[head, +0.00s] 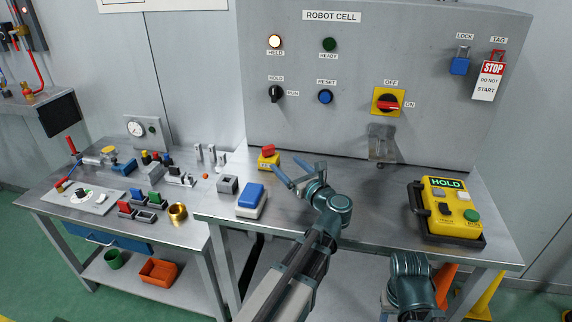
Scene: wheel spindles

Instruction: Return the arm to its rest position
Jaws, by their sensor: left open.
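My left arm reaches up from the bottom middle over the steel bench (380,215). My left gripper (287,170) is open and empty, with its two blue-grey fingers spread and pointing up and left. Its fingertips are just right of a small yellow block with a red top (268,160). I cannot tell whether they touch it. Part of my right arm shows at the bottom right, in front of the bench edge. Its gripper is not in view.
A blue-and-white box (252,199) and a grey block (228,184) stand left of my left arm. A yellow HOLD pendant (449,210) lies at the bench's right. The grey ROBOT CELL panel (360,80) rises behind. A cluttered side table (100,225) stands left.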

